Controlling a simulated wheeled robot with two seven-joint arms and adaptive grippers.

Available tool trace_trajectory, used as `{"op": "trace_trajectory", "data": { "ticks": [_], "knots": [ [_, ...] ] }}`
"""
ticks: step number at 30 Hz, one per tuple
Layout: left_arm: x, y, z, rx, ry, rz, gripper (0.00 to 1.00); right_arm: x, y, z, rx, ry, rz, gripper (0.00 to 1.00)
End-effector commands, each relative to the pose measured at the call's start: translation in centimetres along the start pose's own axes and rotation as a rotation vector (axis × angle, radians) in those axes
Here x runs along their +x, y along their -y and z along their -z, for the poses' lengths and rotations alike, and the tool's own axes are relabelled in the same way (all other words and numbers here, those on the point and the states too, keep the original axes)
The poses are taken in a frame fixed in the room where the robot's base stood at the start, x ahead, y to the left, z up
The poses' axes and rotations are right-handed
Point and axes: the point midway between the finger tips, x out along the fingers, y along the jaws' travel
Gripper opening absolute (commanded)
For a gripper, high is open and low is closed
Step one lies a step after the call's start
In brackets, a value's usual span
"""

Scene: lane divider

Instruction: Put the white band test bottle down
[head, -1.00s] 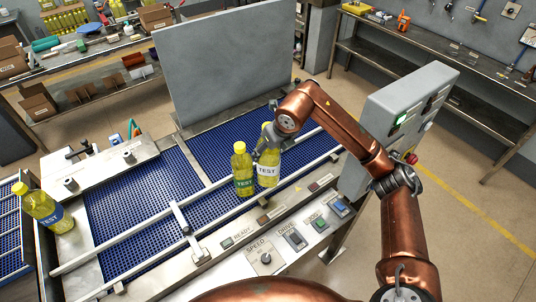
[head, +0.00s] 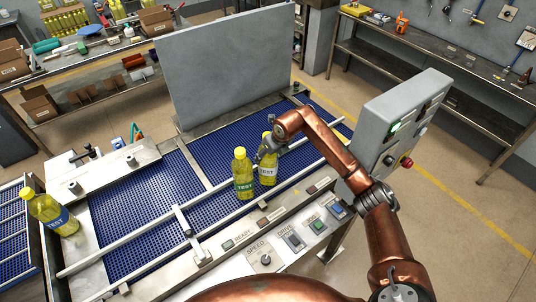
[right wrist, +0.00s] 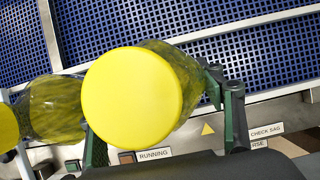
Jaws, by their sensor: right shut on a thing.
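The white band test bottle (head: 268,173) is yellow with a yellow cap and stands upright at the front side of the conveyor. My right gripper (head: 266,150) is shut on its upper part. In the right wrist view its yellow cap (right wrist: 133,88) fills the middle, with the dark fingers of my right gripper (right wrist: 152,108) on both sides. Its base looks level with the metal front ledge; I cannot tell if it touches. A green band test bottle (head: 243,182) stands close beside it on the left. My left gripper is not in view.
A blue band test bottle (head: 49,214) stands at the far left end. Rails (head: 150,235) run along the blue belt (head: 130,215). A grey upright panel (head: 225,70) stands behind. A grey control box (head: 400,125) is right of my arm. The front ledge carries switches and a knob (head: 266,259).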

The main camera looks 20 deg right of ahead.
Motion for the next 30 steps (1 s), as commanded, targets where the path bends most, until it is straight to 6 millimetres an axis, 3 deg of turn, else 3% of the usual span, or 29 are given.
{"op": "trace_trajectory", "data": {
  "ticks": [12,13,20,30],
  "knots": [
    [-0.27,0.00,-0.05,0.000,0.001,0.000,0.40,0.69,0.03,0.09,0.000,0.009,0.000,0.04],
    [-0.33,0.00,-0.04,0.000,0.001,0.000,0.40,0.82,0.03,0.29,0.000,0.004,0.001,0.64],
    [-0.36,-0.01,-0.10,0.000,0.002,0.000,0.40,0.79,0.03,0.28,0.001,0.003,0.001,0.80],
    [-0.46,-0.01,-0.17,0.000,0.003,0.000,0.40,0.47,0.06,0.17,0.000,0.004,0.001,0.80]
  ]
}}
